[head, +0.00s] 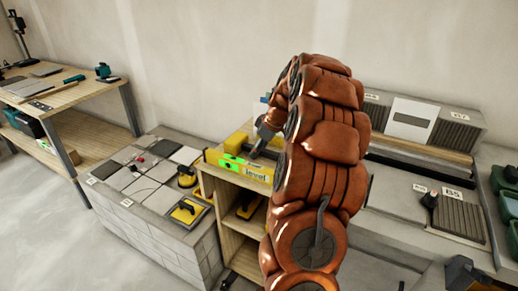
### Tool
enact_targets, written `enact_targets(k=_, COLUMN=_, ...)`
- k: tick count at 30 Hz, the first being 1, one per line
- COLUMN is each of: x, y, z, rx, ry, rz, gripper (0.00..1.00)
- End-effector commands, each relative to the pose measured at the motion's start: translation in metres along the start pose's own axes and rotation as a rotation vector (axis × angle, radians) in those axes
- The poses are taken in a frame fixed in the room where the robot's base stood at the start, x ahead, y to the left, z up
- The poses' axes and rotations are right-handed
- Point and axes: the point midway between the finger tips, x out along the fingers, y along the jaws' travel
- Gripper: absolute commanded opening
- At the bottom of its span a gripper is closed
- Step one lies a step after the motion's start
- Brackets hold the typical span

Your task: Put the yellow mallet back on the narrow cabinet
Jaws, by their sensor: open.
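The narrow cabinet (228,206) is a light wooden open-fronted unit in the middle. A yellow block-like thing (237,141) lies on its top behind the level; it may be the yellow mallet's head, but I cannot tell for sure. My gripper (261,137) is a small dark grey shape over the cabinet top, just right of the yellow thing. It is open. My orange-brown padded arm hides much of it and the right part of the cabinet. I cannot tell whether the gripper touches anything.
A yellow-green level (240,167) lies along the cabinet's front edge. A yellow tool (248,207) sits on the shelf below. Left is a tiled block (140,215) with yellow suction tools. A wooden workbench (75,94) stands far left. A black-headed tool (430,200) stands on the right counter.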

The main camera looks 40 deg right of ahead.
Motion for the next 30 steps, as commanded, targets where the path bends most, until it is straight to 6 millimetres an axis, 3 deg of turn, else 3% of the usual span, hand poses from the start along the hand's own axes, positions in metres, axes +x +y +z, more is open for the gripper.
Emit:
enact_targets(k=8, x=-0.022, y=0.001, z=-0.001, rx=0.0, ry=0.002, rz=0.003, gripper=0.52)
enact_targets(k=21, x=-0.102, y=0.001, z=-0.001, rx=-0.001, ry=0.003, rz=0.005, gripper=0.52)
enact_targets(k=30, x=-0.12, y=0.0, z=0.0, rx=0.0, ry=0.0, rz=-0.001, gripper=0.52)
